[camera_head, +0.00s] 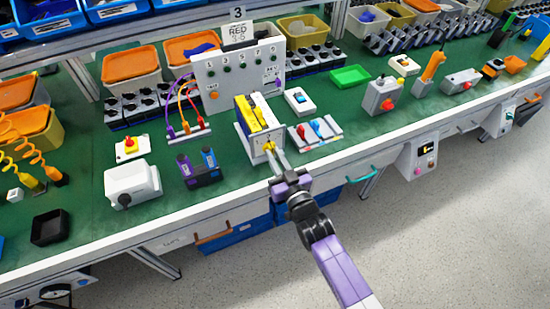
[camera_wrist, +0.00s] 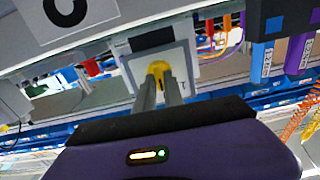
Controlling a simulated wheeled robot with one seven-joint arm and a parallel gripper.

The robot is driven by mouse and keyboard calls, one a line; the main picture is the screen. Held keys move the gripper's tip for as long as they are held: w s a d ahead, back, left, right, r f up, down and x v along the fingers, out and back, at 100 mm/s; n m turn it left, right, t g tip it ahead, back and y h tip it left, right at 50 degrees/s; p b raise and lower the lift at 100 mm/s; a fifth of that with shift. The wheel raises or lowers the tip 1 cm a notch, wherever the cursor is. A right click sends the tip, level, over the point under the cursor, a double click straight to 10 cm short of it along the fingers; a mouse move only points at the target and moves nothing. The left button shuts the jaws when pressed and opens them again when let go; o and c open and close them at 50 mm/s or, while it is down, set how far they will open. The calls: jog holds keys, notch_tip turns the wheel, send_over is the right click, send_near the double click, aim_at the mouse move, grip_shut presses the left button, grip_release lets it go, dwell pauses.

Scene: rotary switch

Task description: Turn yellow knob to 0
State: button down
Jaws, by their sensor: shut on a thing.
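The yellow knob (camera_wrist: 158,70) sits on the pale front face of a switch box (camera_wrist: 182,62) in the wrist view. My gripper (camera_wrist: 160,88) is shut on the knob, with one finger on each side of it. In the head view my gripper (camera_head: 275,158) reaches the front of the grey-white switch box (camera_head: 243,135), which has yellow and white parts on top. The knob is small there and partly covered by my fingers. The marks on the dial are too small or hidden to read, so I cannot tell its setting.
A white box with a black knob (camera_head: 132,183) is further left.

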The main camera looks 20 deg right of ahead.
dwell(0.3)
jog(key=c, duration=1.4)
grip_release()
jog(key=shift+c, duration=0.2)
jog(key=shift+s, duration=0.1)
jog(key=s+b, duration=0.1)
jog(key=s, duration=0.6)
jog(key=shift+s, duration=0.35)
